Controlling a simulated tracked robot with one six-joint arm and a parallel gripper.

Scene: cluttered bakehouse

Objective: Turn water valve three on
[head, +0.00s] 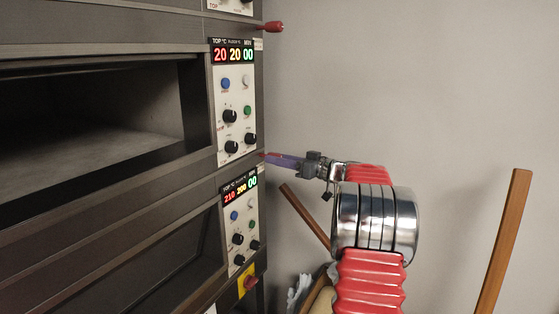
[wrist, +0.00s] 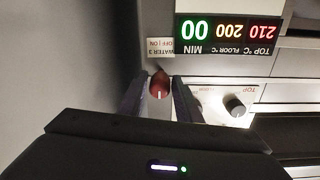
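The valve three handle (wrist: 159,86) is a small red lever with a white mark, beside a label (wrist: 160,47) reading WATER 3, OFF | ON, upside down in the wrist view. My gripper (wrist: 159,80) has one dark finger on each side of the handle. The fingers are apart, with narrow gaps seeming to show beside the handle; contact cannot be made out. In the head view my gripper (head: 270,159) reaches the oven's right edge, where a bit of the red handle (head: 272,154) shows. Which way the handle is set is unclear.
Another red lever (head: 272,27) sticks out higher up. The deck oven (head: 100,190) fills the left, with an upper control panel (head: 235,95) and a lower one (head: 239,220). A red stop button (head: 250,282) sits below. Wooden handles (head: 505,240) lean right; bare wall is behind.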

